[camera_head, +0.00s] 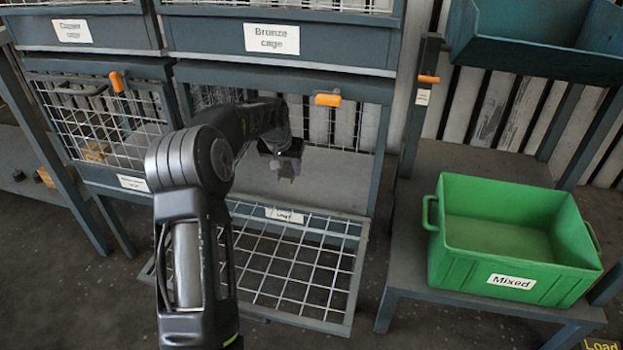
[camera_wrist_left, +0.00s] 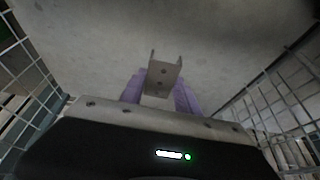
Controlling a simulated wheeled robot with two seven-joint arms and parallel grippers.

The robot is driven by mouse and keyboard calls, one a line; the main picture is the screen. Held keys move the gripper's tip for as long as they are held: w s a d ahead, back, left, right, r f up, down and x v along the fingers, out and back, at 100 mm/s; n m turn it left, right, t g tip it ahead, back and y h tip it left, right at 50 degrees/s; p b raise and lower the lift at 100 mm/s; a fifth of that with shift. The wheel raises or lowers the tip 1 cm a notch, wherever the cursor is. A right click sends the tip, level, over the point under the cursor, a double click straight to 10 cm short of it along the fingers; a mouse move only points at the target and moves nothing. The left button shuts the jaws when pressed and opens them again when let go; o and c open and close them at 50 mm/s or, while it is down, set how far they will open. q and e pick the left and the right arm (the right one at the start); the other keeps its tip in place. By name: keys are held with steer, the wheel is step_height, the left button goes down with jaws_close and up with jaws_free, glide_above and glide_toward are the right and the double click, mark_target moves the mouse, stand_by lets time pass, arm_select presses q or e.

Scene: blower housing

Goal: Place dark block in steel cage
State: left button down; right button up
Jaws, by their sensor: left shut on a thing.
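My left gripper (camera_head: 286,172) reaches into the open cage in the middle of the lower row. In the left wrist view, its purple fingers (camera_wrist_left: 160,96) are shut on a small grey channel-shaped piece (camera_wrist_left: 163,75) with holes. It does not look like a dark block. The piece appears above the cage's pale floor (camera_head: 325,180), but I cannot tell whether it touches it. The cage's mesh door (camera_head: 290,275) is folded down in front; the label on its front edge (camera_head: 285,215) is too blurred to read. My right gripper is not in view.
A closed mesh cage (camera_head: 100,115) stands to the left. The Bronze cage (camera_head: 272,39) is above. A green bin marked Mixed (camera_head: 510,240) sits on a stand at right, below a blue-grey bin (camera_head: 540,40). Mesh walls flank the gripper in the wrist view.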

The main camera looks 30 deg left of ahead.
arm_select(q)
steer(key=w+d+b, duration=0.1)
steer(key=w+d, duration=0.3)
steer(key=shift+w, duration=0.1)
steer(key=f+b, duration=0.1)
steer(key=f, duration=0.1)
steer(key=f+b, duration=0.1)
steer(key=shift+w+d+b, duration=0.3)
steer(key=shift+w+d, duration=0.1)
steer(key=shift+f, duration=0.3)
steer(key=shift+r, duration=0.1)
